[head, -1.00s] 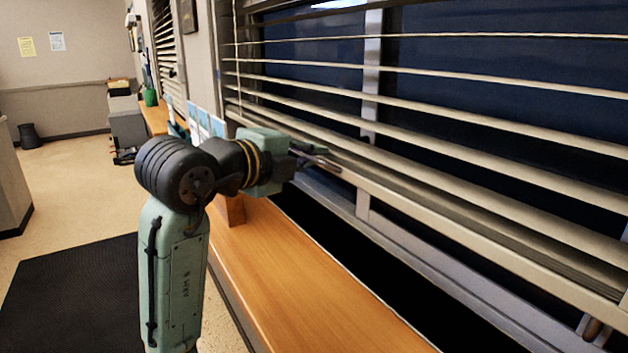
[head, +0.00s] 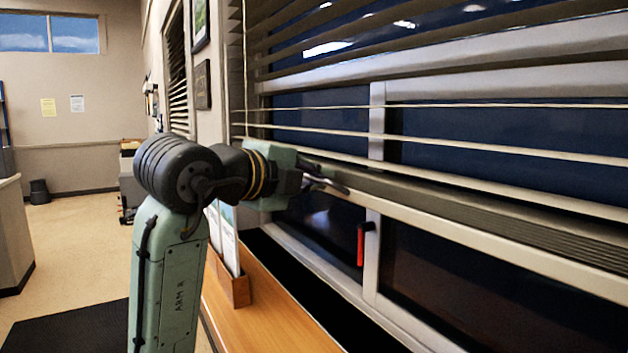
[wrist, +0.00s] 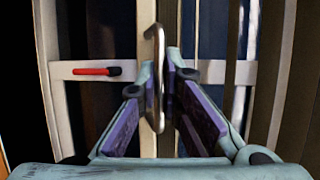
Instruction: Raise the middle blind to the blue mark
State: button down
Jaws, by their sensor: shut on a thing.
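The blind (head: 450,130) with wide slats fills the right of the head view. Its lower slats are stacked on the pale bottom rail (head: 500,240), which hangs above the sill with a gap of window beneath. My gripper (head: 325,184) is at the rail's left part. In the wrist view, my fingers (wrist: 160,95) are shut around a curved metal handle (wrist: 155,115) that stands in front of the pale rail (wrist: 147,40). I see no blue mark in either view now.
A red window handle (head: 361,246) sits on the window frame below the rail, also in the wrist view (wrist: 92,71). A wooden leaflet holder (head: 235,288) stands on the wooden sill (head: 265,320). Another blind (head: 178,95) hangs farther left. Open floor lies left.

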jog(key=c, duration=1.7)
grip_release()
jog(key=shift+s+a, duration=0.1)
jog(key=v, duration=1.2)
